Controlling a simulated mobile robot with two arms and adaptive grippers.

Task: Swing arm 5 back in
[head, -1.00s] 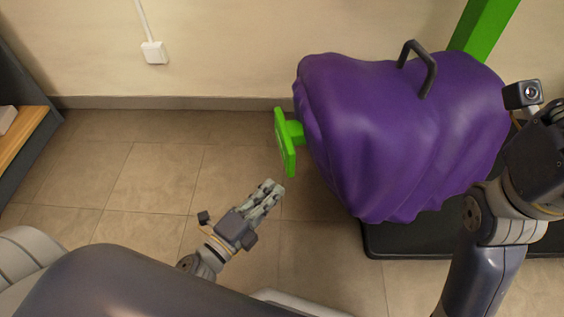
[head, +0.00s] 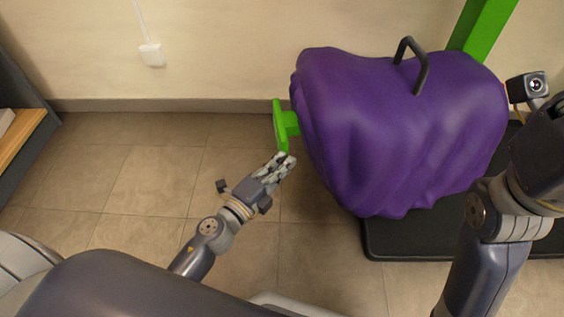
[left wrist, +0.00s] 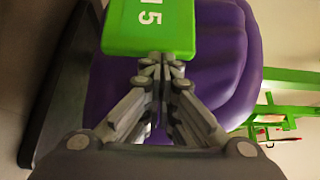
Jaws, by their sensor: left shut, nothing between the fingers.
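Arm 5 is a green end plate (head: 280,126) on a short green stub, sticking out from the left side of a purple draped cover (head: 395,130). In the left wrist view the plate (left wrist: 150,28) fills the top middle and bears a white "5". My left gripper (head: 286,161) is shut and empty, its fingertips at the near lower end of the plate. In the left wrist view its fingertips (left wrist: 160,62) overlap the plate's lower edge; I cannot tell whether they touch. My right arm shows at the right edge, but its fingers are out of frame.
A black handle (head: 420,68) stands up from the cover. A green post (head: 485,22) rises behind it, and a dark base (head: 385,245) lies underneath. A shelf (head: 22,135) stands at far left. The tiled floor left of the plate is clear.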

